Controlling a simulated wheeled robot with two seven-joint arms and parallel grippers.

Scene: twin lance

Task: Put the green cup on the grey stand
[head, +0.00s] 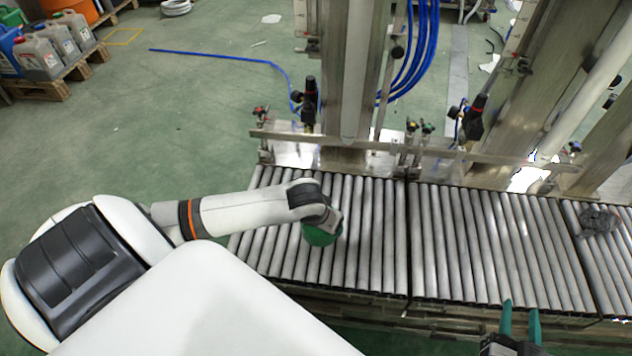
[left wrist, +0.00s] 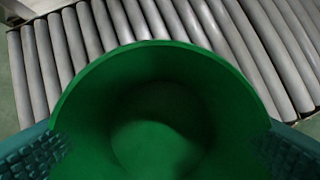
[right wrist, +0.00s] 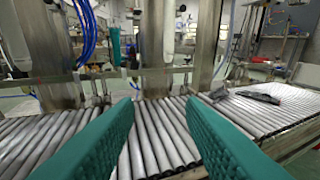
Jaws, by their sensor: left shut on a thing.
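The green cup (head: 320,236) is at the left gripper, over the left part of the roller conveyor. The left wrist view looks into the open mouth of the cup (left wrist: 160,100). My left gripper (head: 326,222) is shut on the cup, with a teal finger pad at either side. I cannot tell whether the cup touches the rollers. My right gripper (head: 520,322) is open and empty near the conveyor's front edge; its spread fingers also show in the right wrist view (right wrist: 165,125).
The roller conveyor (head: 450,240) runs across the view, with bare rollers between the cup and the grey object. Metal posts (head: 360,70) and a rail with fittings stand along its back edge. Jugs on a pallet (head: 45,85) are far off at the upper left.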

